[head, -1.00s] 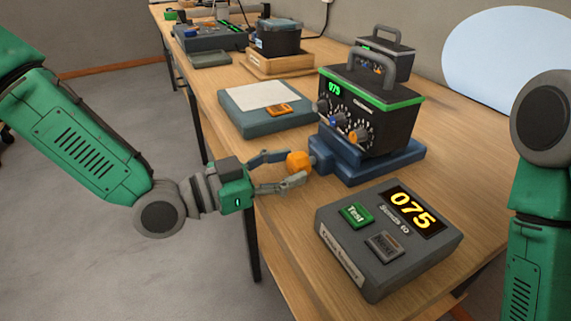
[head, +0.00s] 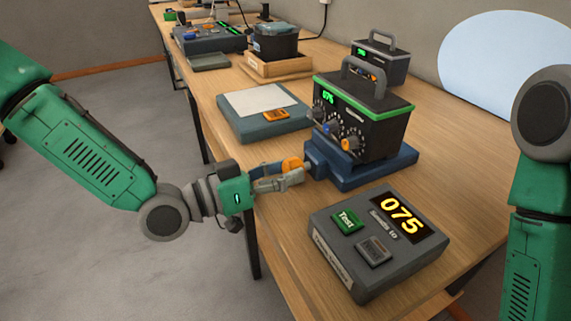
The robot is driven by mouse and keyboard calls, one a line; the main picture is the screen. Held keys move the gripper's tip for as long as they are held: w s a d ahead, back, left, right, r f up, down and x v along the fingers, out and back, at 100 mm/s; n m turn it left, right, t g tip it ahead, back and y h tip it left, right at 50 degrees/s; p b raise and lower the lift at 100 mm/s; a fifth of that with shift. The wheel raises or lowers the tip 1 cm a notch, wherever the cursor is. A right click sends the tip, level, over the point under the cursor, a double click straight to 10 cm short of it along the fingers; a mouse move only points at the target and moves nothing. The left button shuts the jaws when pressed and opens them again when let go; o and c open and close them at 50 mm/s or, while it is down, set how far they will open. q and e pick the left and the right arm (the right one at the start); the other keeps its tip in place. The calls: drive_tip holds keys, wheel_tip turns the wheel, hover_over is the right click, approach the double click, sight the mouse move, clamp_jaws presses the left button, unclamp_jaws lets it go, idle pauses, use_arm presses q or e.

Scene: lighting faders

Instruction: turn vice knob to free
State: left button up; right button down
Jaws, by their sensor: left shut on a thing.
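The orange vice knob (head: 291,163) sticks out at the left end of the blue vice (head: 375,174), over the front edge of the bench. My left gripper (head: 288,172) comes in from the left and is shut on the knob. One finger lies in front of the knob and hides its lower part. The vice bears a dark box with a green-edged top (head: 378,120), a handle, several dials and a green display. My right arm shows at the right edge, but its gripper is out of the picture.
A grey tester (head: 330,258) with a green Test button and a yellow "075" display stands in front of the vice. A blue-grey pad with white paper (head: 262,101) and an orange meter (head: 275,116) lies behind my gripper. Bare wood shows right of the vice.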

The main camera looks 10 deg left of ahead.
use_arm(q)
drive_tip(key=shift+w+a+r+n, duration=0.1)
drive_tip(key=shift+w+r+n, duration=0.1)
drive_tip(key=shift+n, duration=0.1)
drive_tip(key=o, duration=1.1)
drive_tip(key=shift+o, duration=0.2)
drive_tip(key=shift+f, duration=0.15)
drive_tip(key=v, duration=1.2)
drive_tip(key=shift+f, duration=0.1)
